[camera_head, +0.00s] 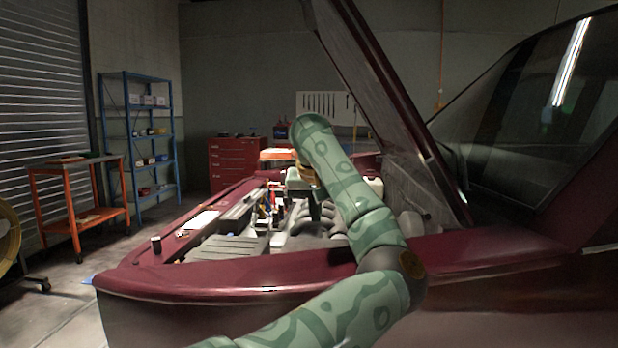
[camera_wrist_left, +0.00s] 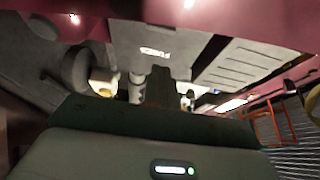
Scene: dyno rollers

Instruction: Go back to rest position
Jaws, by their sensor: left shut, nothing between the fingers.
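My left arm, patterned in two greens, reaches over the dark red car's fender into the open engine bay in the head view. My left gripper (camera_head: 314,208) hangs at the end of the arm, pointing down over the engine parts. It looks small and dark there. In the left wrist view the gripper (camera_wrist_left: 160,82) is a narrow dark shape with its fingers together and nothing between them. Engine covers show beyond it. My right gripper is in neither view.
The front fender (camera_head: 215,280) runs beneath my arm. An orange cart (camera_head: 75,160), a blue shelf (camera_head: 140,130) and a red cabinet (camera_head: 233,160) stand behind.

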